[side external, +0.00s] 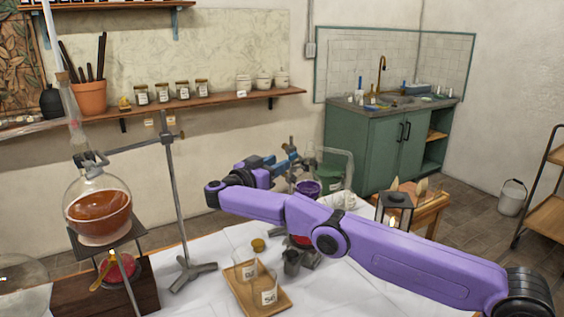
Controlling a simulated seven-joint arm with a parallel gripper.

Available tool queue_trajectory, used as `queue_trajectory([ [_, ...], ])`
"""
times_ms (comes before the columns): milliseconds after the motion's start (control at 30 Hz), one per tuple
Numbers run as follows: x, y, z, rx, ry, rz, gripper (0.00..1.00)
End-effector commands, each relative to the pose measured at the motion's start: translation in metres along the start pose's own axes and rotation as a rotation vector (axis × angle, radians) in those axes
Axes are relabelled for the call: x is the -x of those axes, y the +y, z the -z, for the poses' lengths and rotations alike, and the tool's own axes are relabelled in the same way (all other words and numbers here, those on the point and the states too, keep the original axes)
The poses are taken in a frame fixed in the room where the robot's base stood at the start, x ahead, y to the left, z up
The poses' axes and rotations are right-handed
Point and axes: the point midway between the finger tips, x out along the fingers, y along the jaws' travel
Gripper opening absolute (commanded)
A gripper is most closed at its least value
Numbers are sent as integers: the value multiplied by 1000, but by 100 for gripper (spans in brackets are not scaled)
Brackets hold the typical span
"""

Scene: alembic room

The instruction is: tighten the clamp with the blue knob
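A small blue part (291,152), which looks like the blue knob of a clamp, shows near the middle of the side external view. It is above and slightly left of a glass vessel with purple liquid (308,188). The clamp's jaws and screw are too small to make out. My purple arm reaches in from the lower right and bends back at the wrist. My gripper (272,164) is at the blue part, touching it or very close. Its fingers merge with dark and blue shapes there, so their opening and any grip cannot be told.
A metal stand (177,200) clamps a round flask of red-brown liquid (98,210) at left. A wooden tray (246,297) with labelled beakers lies in front on the white cloth. A dark lantern (395,205) stands right, behind my forearm. Bare cloth lies at front right.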

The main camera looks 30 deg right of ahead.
Motion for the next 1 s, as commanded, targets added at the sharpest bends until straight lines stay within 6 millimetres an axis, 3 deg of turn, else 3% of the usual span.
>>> queue_trajectory([
  [200,12,0,0,-1,0,3,38],
  [800,13,0,1,-1,0,4,38],
  [933,16,-11,14,-21,25,64,38],
  [1000,21,-26,31,-48,57,150,38],
])
